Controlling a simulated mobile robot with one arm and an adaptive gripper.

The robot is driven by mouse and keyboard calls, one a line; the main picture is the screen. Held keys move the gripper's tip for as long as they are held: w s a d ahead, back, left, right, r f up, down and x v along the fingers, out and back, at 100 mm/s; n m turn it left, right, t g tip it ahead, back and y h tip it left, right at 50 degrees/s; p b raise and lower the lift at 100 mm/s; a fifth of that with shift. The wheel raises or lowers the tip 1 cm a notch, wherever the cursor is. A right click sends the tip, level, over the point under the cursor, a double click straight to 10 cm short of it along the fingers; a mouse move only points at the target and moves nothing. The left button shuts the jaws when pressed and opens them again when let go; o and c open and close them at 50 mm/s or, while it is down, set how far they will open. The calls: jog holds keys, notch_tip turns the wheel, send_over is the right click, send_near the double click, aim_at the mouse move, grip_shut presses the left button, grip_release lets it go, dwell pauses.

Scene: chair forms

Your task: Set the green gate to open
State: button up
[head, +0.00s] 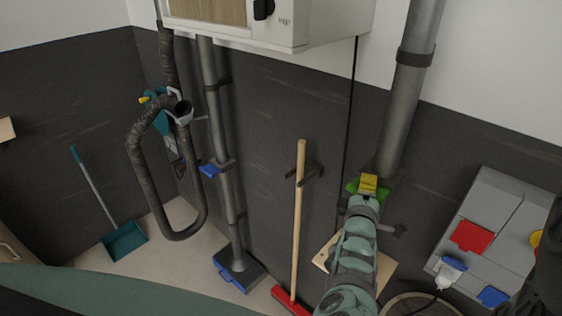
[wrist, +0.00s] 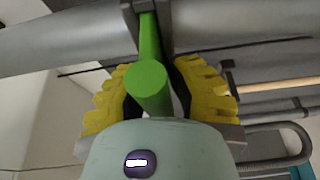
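The green gate (head: 353,187) is on the grey vertical duct (head: 407,95) at the right of the head view. In the wrist view its round green handle (wrist: 149,85) sticks out towards the camera from a dark bracket on the pipe. My gripper (head: 369,183) is at the gate, with its yellow fingers in front of part of it. In the wrist view my gripper (wrist: 155,85) has one yellow finger on each side of the handle. The fingers look apart, with a narrow gap beside the handle; contact is hard to judge.
A second duct (head: 222,160) with a blue gate (head: 210,170) stands to the left, beside a looped hose (head: 140,170). A broom (head: 299,220) leans on the dark wall. A white cabinet (head: 335,25) hangs above.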

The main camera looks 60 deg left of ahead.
aim_at(355, 193)
grip_shut()
jog(key=shift+s, duration=0.1)
jog(key=shift+s+d, duration=0.2)
jog(key=shift+s, duration=0.65)
jog(key=shift+s+d, duration=0.15)
jog(key=shift+s, duration=0.75)
jog(key=shift+s+d, duration=0.2)
jog(key=shift+s, duration=0.65)
jog(key=shift+o, duration=2.4)
grip_release()
jog(key=v, duration=0.7)
jog(key=shift+s, duration=0.25)
jog(key=shift+d, duration=0.15)
